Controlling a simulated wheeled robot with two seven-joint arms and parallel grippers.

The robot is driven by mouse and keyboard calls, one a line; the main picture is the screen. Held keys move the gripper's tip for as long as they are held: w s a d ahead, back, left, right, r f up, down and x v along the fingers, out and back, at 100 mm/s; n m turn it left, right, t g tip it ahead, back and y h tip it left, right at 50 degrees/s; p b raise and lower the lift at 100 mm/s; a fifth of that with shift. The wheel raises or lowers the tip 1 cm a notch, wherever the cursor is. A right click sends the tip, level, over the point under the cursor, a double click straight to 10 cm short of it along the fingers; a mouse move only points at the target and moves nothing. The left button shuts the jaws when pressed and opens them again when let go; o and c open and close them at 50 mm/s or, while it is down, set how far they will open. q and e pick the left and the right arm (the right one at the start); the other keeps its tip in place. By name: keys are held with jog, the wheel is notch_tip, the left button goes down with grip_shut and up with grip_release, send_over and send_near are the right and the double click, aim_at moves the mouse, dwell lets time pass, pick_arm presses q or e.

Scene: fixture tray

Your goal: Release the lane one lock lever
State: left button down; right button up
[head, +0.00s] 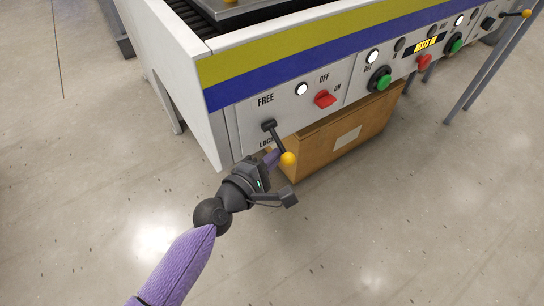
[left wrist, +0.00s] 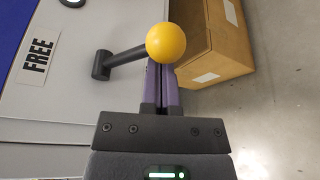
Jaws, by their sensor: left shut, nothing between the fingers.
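The lock lever (head: 276,139) is a dark rod with a yellow ball knob (head: 288,159) on the white front panel, between the FREE label (head: 265,100) above and the LOCK label below. It slants down and to the right, its knob on the LOCK side. My left gripper (head: 272,158) is shut with nothing in it, its purple fingers just beside the knob. In the left wrist view the knob (left wrist: 166,42) stands in front of the fingertips and hides them, so I cannot tell whether they touch. My right gripper is not in view.
A red OFF/ON switch (head: 324,99), a green button (head: 380,79) and another red switch (head: 423,62) sit along the panel to the right. A cardboard box (head: 345,135) stands on the floor under the panel. The floor in front is clear.

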aim_at(278, 144)
pick_arm(q)
jog(key=shift+s+d+r+n+p, duration=0.1)
jog(key=shift+r+n+p, duration=0.2)
jog(key=shift+p, duration=0.2)
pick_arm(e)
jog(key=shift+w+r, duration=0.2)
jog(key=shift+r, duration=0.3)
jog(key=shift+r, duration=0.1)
